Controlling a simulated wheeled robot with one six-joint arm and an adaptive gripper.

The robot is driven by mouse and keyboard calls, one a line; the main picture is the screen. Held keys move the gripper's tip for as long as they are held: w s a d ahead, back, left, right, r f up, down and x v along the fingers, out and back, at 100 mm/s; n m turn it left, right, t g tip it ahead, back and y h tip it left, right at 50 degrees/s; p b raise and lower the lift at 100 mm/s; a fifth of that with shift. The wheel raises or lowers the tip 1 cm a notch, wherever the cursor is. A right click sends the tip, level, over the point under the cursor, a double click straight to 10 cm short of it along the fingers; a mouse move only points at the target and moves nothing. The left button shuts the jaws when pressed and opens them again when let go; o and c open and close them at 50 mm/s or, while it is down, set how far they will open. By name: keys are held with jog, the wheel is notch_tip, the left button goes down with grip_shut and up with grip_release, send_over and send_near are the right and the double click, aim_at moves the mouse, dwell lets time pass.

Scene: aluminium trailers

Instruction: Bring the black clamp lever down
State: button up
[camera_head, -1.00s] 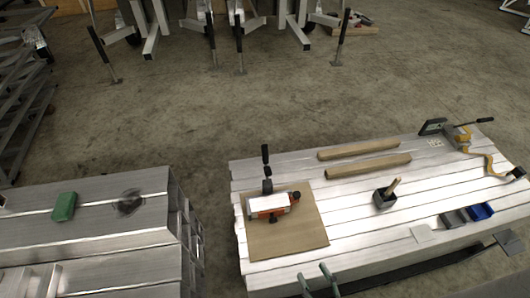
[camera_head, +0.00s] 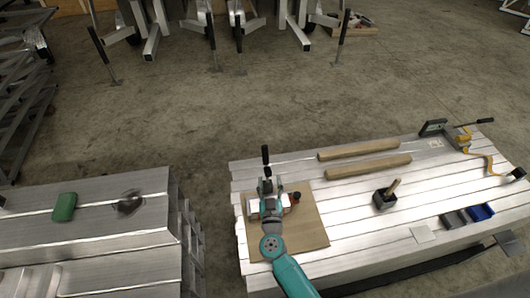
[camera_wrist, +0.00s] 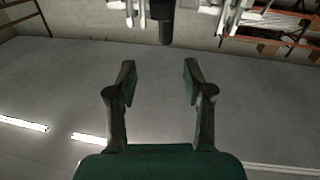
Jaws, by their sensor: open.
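The black clamp lever (camera_head: 265,155) stands upright on its clamp, at the far edge of the brown board (camera_head: 313,230) in the head view. My gripper (camera_head: 266,186) is just on the near side of the lever, over the clamp, and hides much of it. In the wrist view my gripper (camera_wrist: 158,80) has its two fingers spread with nothing between them. A dark upright piece, likely the lever (camera_wrist: 166,25), shows beyond the fingertips at the top. I cannot tell whether the gripper touches the clamp.
Two wooden bars (camera_head: 365,158) lie right of the board. A dark holder (camera_head: 384,199) with a wooden handle, a blue bin (camera_head: 480,211) and a yellow crank (camera_head: 480,150) stand further right. A green block (camera_head: 64,207) lies on the left trailer, across a gap.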

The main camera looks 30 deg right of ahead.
aim_at(265, 155)
jog(key=x, duration=0.9)
jog(key=a+x, duration=0.1)
jog(key=x, duration=0.4)
jog(key=shift+w, duration=0.15)
grip_shut()
